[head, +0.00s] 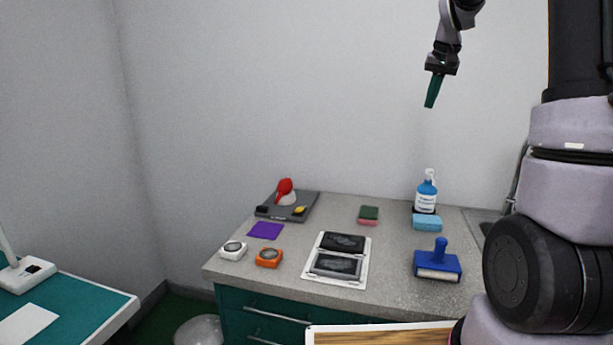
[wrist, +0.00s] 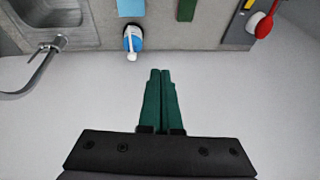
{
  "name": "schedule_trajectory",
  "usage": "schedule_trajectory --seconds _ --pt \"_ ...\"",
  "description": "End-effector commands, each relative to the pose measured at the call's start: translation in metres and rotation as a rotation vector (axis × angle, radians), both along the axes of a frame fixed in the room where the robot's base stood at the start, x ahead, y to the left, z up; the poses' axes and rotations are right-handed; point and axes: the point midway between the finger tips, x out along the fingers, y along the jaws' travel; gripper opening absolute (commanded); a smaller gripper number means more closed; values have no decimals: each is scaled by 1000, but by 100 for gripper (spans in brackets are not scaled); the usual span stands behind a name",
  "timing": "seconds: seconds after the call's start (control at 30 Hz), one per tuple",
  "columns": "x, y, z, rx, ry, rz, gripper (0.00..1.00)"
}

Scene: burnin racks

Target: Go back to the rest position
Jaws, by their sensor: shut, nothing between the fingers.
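My gripper (head: 432,101) hangs in the air high in front of the back wall, above the counter, with its green fingers pointing down in the head view. In the wrist view my gripper (wrist: 160,74) shows its two green fingers side by side and touching, with nothing between them. It is well clear of everything on the counter.
The grey counter (head: 290,222) holds a blue spray bottle (head: 426,195), sponges (head: 427,222), a blue-handled brush (head: 438,264), a white two-part tray (head: 366,263), orange (head: 268,258) and white (head: 233,251) round devices. A sink (wrist: 52,12) with a faucet (wrist: 40,72) shows too. The air around my gripper is free.

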Motion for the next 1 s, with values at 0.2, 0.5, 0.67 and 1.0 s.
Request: schedule_trajectory --seconds 0.2,0.5,0.67,1.0 --pt "-101 45 41 48 -85 -2 0" --pt "-236 89 40 116 -185 -7 0" --pt "-290 103 21 146 -225 -10 0" --pt "-323 110 3 168 -248 -13 0"
